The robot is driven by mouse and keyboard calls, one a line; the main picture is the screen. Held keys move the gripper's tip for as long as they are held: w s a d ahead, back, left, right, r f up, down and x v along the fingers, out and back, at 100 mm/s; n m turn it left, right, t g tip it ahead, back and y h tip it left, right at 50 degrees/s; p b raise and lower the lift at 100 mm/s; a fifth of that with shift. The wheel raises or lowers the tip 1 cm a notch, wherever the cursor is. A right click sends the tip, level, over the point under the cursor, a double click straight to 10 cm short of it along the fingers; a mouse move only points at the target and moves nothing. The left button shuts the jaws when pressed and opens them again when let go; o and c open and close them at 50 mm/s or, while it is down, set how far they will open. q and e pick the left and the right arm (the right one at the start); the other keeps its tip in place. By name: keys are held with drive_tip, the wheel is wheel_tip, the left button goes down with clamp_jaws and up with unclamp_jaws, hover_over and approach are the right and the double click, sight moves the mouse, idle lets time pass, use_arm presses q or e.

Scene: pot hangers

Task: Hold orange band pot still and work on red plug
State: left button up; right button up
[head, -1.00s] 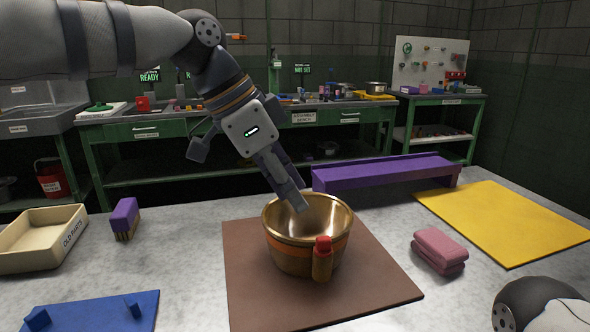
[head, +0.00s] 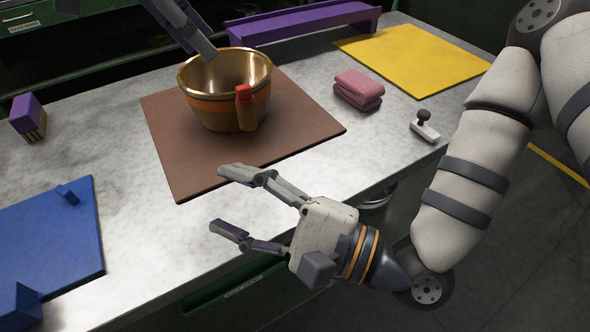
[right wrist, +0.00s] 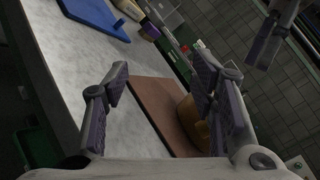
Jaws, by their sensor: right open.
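The brass pot with an orange band (head: 205,105) stands upright on a brown mat (head: 180,165). The red plug (head: 244,95) sits at the top of a brass spout (head: 247,117) on the pot's near right side. My left gripper (head: 207,50) is at the pot's far left rim, with one finger inside the rim; its other fingertip is hidden. My right gripper (head: 222,200) is open and empty, in front of the mat and pointing left. In the right wrist view its fingers (right wrist: 163,72) stand apart, with part of the pot (right wrist: 193,122) behind the right finger; the plug is not visible there.
A pink folded cloth (head: 358,88) and a small black-knobbed tool (head: 424,126) lie right of the mat. A yellow mat (head: 415,60), purple stand (head: 300,22), blue tray (head: 55,245) and purple brush (head: 28,115) surround it. The table's front edge runs beneath my right gripper.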

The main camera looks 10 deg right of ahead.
sight(253, 123)
drive_tip(key=w+d+m+t+h, duration=0.2)
drive_tip(key=m, duration=0.3)
drive_tip(key=w+d+f+m+t+h, duration=0.1)
drive_tip(key=w+d+m+h, duration=0.1)
drive_tip(key=m, duration=0.3)
drive_tip(key=w+d+f+m+t+h, duration=0.1)
drive_tip(key=d+m+t+h, duration=0.1)
drive_tip(key=d+m+h, duration=0.2)
drive_tip(key=shift+w+f+m+t, duration=0.1)
drive_tip(key=shift+w+m+t, duration=0.25)
drive_tip(key=shift+m, duration=0.55)
drive_tip(key=shift+w+d+m, duration=0.1)
drive_tip(key=shift+w+m, duration=0.2)
drive_tip(key=shift+w, duration=0.05)
drive_tip(key=x, duration=1.1)
drive_tip(key=shift+w+f, duration=0.1)
drive_tip(key=shift+w, duration=0.2)
clamp_jaws()
